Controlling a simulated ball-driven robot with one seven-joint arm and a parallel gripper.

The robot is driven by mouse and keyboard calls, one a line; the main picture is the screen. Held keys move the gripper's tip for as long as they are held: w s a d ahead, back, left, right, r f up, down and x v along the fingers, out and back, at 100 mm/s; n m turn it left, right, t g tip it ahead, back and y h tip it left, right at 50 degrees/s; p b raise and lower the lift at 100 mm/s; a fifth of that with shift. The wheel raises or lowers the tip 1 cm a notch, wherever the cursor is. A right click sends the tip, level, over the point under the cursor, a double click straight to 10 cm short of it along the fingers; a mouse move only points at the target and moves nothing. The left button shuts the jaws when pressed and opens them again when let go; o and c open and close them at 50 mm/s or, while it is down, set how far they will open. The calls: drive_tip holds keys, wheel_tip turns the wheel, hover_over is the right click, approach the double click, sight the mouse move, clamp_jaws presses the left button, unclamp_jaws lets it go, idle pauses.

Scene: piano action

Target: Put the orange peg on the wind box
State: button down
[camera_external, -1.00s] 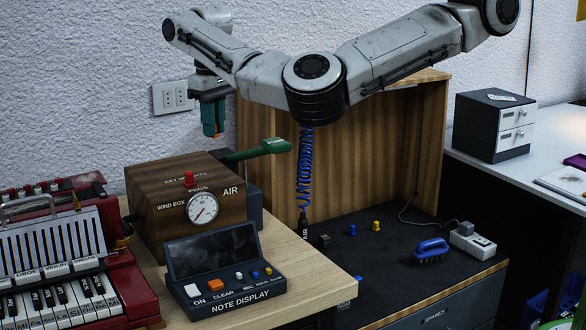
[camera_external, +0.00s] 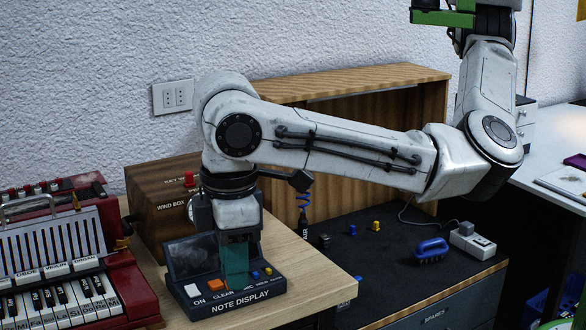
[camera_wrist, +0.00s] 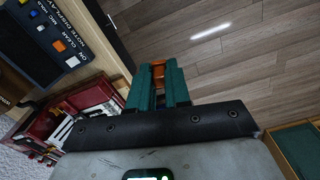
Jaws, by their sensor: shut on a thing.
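My gripper (camera_external: 236,265) points down in front of the note display in the external view. The wrist view shows its teal fingers (camera_wrist: 158,82) shut on the orange peg (camera_wrist: 158,70), which shows as a narrow strip between them. The peg cannot be made out in the external view. The wind box (camera_external: 155,205) is a brown wooden box behind and left of my gripper. My arm hides its right part and its gauge. A red knob (camera_external: 189,179) stands on its top.
The note display (camera_external: 225,300), with coloured buttons, is right by my gripper. A red accordion (camera_external: 70,300) stands at the left.

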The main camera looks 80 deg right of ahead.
drive_tip(key=s+a+n, duration=0.2)
drive_tip(key=s+a, duration=0.2)
drive_tip(key=s, duration=0.1)
drive_tip(key=w+d+r+m, duration=0.2)
drive_tip(key=w+d+m, duration=0.2)
drive_tip(key=w+d, duration=0.6)
drive_tip(key=w+d+r+m, duration=0.3)
drive_tip(key=w+d+m, duration=0.3)
drive_tip(key=d, duration=0.6)
drive_tip(key=w+d+r+m, duration=0.2)
drive_tip(key=d+m, duration=0.2)
drive_tip(key=d, duration=0.9)
drive_tip(key=w+d+r+m, duration=0.1)
drive_tip(key=w+d+m, duration=0.15)
drive_tip(key=d, duration=1.15)
hover_over(177, 173)
drive_tip(key=shift+m, duration=0.45)
drive_tip(key=f, duration=0.6)
drive_tip(key=s+f, duration=0.1)
drive_tip(key=f, duration=0.1)
drive_tip(key=shift+f, duration=0.4)
drive_tip(key=shift+w+f, duration=0.35)
drive_tip(key=shift+f, duration=0.05)
drive_tip(key=shift+w+a+f, duration=0.1)
drive_tip(key=shift+f, duration=1.5)
